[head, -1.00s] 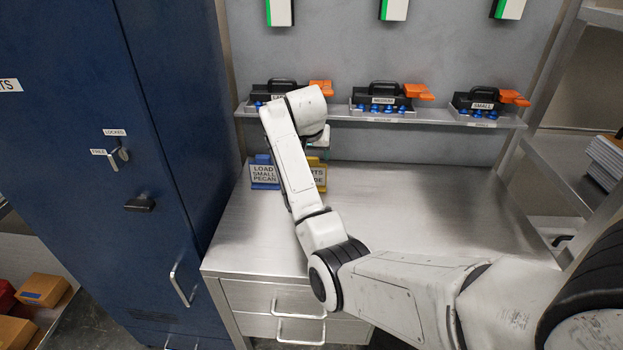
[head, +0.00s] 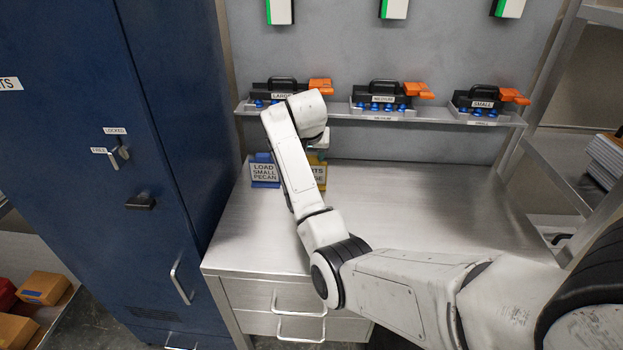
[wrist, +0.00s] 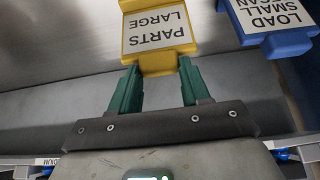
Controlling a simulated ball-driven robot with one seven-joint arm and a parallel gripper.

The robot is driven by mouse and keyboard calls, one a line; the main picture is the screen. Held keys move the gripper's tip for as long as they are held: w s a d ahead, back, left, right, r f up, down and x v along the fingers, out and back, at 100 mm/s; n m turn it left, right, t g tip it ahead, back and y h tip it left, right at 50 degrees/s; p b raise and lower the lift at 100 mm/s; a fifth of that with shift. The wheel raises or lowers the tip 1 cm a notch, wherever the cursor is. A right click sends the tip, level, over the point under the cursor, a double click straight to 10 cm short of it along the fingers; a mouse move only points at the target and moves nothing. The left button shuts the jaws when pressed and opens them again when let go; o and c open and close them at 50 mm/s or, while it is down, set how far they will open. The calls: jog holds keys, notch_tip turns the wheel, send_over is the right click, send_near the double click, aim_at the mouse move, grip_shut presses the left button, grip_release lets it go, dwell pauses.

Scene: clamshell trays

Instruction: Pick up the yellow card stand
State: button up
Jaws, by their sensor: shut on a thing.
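The yellow card stand (wrist: 188,38) reads "PARTS LARGE" and appears upside down at the top of the wrist view. My gripper (wrist: 157,72) has its two green fingers closed on the yellow stand's near edge, one on each side. In the head view the yellow card stand (head: 321,172) shows at the back left of the steel worktop, its left part hidden by my arm. My fingers are mostly hidden there. I cannot tell clearly whether the stand is clear of the worktop.
A shelf (head: 340,116) with black and orange clamshell tools runs above the back of the worktop (head: 420,215). A blue locker (head: 165,130) is at left. The worktop's right side is clear.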

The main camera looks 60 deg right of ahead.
grip_shut()
